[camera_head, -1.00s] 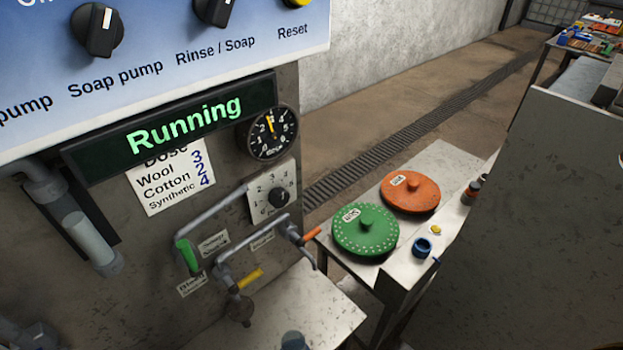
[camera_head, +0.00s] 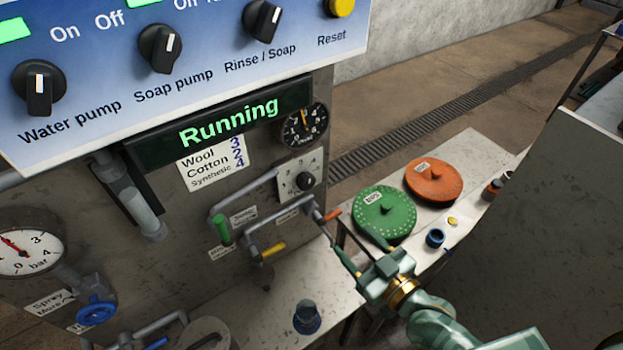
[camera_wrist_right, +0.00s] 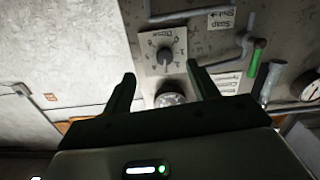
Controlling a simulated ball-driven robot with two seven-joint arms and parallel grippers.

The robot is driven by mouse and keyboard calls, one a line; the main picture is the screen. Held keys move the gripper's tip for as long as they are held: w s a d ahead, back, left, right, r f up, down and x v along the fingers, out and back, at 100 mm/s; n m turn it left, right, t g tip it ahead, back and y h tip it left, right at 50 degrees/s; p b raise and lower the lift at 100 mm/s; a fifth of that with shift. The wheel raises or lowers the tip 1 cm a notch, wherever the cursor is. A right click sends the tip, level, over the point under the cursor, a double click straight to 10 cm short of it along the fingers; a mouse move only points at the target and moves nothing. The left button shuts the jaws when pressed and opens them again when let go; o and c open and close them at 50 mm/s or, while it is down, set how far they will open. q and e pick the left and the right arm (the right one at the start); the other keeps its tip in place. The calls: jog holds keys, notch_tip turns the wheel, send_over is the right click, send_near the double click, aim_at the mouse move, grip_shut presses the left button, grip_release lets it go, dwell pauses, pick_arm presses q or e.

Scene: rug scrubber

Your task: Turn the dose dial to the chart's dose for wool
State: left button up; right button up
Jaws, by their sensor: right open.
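The dose dial (camera_head: 305,181) is a dark knob on a white numbered plate on the machine's grey front. It also shows in the right wrist view (camera_wrist_right: 165,57), its plate headed "Dose". I cannot tell which number it points to. The chart (camera_head: 211,163) is a white label left of it, reading Wool 3, Cotton 2, Synthetic 4; its top is hidden under the display. My right gripper (camera_head: 349,237) is open and empty, below and right of the dial in the head view. In the right wrist view its fingers (camera_wrist_right: 160,72) point towards the dial, apart from it. My left gripper is not in view.
Pipes with a green lever (camera_head: 222,230) and a yellow lever (camera_head: 273,249) sit below the dial. A round black gauge (camera_head: 304,126) is above it. Green (camera_head: 385,214) and orange (camera_head: 434,180) discs lie on the side table. The display (camera_head: 222,124) reads "Running".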

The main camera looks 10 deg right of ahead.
aim_at(309, 184)
jog(key=shift+t, duration=0.4)
jog(key=r+x, duration=0.1)
jog(key=x, duration=0.4)
jog(key=r+x, duration=0.1)
jog(key=x, duration=0.5)
jog(key=r+x, duration=0.1)
jog(key=x, duration=0.4)
jog(key=shift+w+a+r, duration=0.25)
jog(key=shift+a+r, duration=0.05)
jog(key=shift+a, duration=0.2)
